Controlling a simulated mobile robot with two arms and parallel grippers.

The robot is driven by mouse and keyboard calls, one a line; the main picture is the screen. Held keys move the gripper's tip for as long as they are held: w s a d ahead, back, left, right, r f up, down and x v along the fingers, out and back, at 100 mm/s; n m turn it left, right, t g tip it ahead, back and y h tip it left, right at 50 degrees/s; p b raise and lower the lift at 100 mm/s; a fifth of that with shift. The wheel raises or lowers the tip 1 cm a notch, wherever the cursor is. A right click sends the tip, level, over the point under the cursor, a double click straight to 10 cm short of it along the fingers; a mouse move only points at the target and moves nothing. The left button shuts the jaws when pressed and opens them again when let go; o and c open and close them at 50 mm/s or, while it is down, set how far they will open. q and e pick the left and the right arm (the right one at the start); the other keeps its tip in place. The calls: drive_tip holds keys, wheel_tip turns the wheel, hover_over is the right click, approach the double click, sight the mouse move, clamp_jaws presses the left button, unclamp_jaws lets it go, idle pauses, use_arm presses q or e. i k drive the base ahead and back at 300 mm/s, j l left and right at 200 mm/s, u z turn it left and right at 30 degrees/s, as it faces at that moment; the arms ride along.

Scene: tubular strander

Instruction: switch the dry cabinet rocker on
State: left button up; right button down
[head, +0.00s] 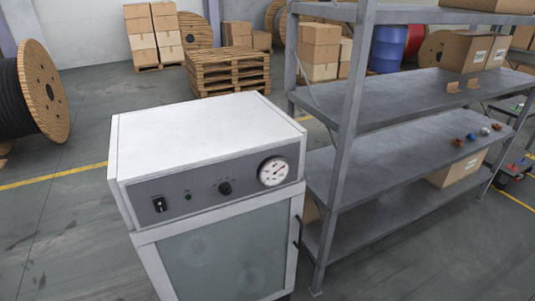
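The dry cabinet (205,150) is a white box with a dark control panel, standing in the lower middle of the head view. Its rocker (159,204) is a small black switch with a light mark at the left end of the panel. I cannot tell its position at this size. To its right are a small green lamp (187,195), a black knob (225,188) and a round dial gauge (273,171) with a red needle. Below is a glazed door (225,260). Neither of my grippers shows in the view.
A grey metal shelving rack (400,150) stands close at the cabinet's right, with small coloured parts and cardboard boxes on it. A cable drum (42,90) stands at the left. Stacked pallets (228,70) are behind. The floor left of the cabinet is clear.

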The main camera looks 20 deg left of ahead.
sight(159, 205)
drive_tip(key=u, duration=1.55)
